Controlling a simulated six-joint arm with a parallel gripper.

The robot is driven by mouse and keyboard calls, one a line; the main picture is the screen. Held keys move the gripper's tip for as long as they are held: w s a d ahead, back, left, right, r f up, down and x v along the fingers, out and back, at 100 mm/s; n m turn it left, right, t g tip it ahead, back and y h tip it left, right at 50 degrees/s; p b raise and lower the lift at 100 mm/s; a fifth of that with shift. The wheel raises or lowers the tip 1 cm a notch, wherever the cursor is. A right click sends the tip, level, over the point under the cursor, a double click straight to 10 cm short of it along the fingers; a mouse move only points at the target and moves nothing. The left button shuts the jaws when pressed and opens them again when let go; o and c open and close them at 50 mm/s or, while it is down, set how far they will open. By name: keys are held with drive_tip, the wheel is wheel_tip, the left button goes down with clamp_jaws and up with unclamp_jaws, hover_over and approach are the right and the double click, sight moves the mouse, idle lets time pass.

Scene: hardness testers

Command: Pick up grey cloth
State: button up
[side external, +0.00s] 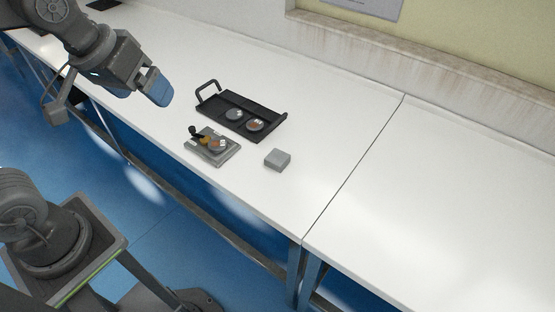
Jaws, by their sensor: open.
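The grey cloth (277,159) looks like a small, thick, folded grey block. It lies flat on the white table, near the front edge and right of a small grey plate. My gripper (160,90) is in the upper left, above the table's front edge, with blue fingers pointing right and down. It is open and holds nothing that I can see. It is well to the left of the cloth and higher than it, not touching anything. The gap between the fingers is hard to make out from this angle.
A black tray (274,127) with a handle holds two round pieces behind the plate. The grey plate (226,157) bears small round pieces and a dark knob. The white table (340,110) is clear right of the cloth, with a seam. A wall stands behind.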

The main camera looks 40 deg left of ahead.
drive_tip(key=w+d+f+n+g, duration=0.15)
drive_tip(key=w+n, duration=0.35)
drive_tip(key=w, duration=0.5)
drive_tip(key=n+g, duration=0.3)
drive_tip(key=n, duration=0.8)
hover_over(277, 157)
drive_tip(key=a, duration=0.1)
drive_tip(key=f, duration=2.5)
drive_tip(key=shift+w+f, duration=0.2)
drive_tip(key=shift+w, duration=0.2)
drive_tip(key=f, duration=0.3)
drive_tip(key=d+f, duration=0.1)
drive_tip(key=f, duration=0.1)
drive_tip(key=shift+s+f, duration=0.1)
drive_tip(key=shift+s, duration=0.3)
drive_tip(key=shift+f, duration=0.45)
drive_tip(key=shift+c, duration=0.4)
drive_tip(key=c, duration=0.9)
